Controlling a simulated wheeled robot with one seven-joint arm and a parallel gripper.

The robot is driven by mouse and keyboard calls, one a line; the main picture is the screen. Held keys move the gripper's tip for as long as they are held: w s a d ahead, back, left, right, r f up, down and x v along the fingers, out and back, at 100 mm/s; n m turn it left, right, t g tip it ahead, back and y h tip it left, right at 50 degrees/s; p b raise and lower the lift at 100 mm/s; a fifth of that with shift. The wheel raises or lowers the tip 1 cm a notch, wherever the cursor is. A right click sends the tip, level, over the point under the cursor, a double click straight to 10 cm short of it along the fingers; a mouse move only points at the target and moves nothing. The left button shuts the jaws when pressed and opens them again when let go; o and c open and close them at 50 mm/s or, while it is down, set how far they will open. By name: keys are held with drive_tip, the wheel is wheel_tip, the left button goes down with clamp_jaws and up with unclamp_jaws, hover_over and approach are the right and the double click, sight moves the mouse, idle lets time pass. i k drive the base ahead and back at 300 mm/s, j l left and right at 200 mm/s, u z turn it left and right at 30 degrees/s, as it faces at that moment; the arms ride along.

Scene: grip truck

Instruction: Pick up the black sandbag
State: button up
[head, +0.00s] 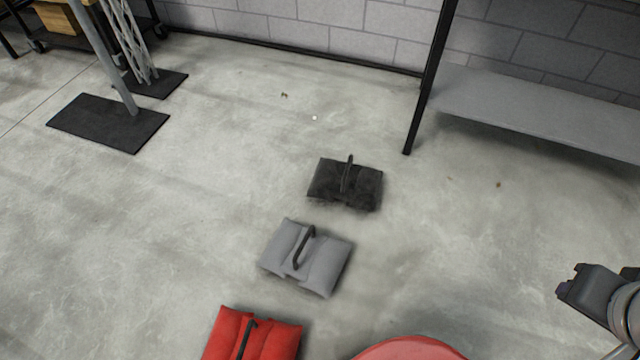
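The black sandbag (330,185) lies on the concrete floor near the middle of the head view. Its dark strap handle stands up in an arch over its centre. My gripper (568,284) shows at the right edge, to the right of and nearer than the sandbag, well apart from it. Only part of the gripper is in the picture, and I cannot see whether its fingers are open or shut.
A grey sandbag (325,268) and a red sandbag (284,340) lie nearer. A grey shelf (530,105) with a black post stands at the back right. Metal stands on black base plates (108,122) are at the upper left. Floor left of the bags is clear.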

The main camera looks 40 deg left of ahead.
sight(357, 185)
drive_tip(key=u, duration=1.4)
drive_tip(key=z, duration=2.2)
drive_tip(key=u, duration=1.05)
drive_tip(key=i+u, duration=0.2)
drive_tip(key=u, duration=0.2)
drive_tip(key=i+u, duration=0.25)
drive_tip(key=u, duration=0.15)
drive_tip(key=i+u, duration=0.2)
drive_tip(key=u, duration=0.2)
drive_tip(key=i+l+u, duration=0.15)
drive_tip(key=u, duration=0.25)
drive_tip(key=i+l, duration=0.25)
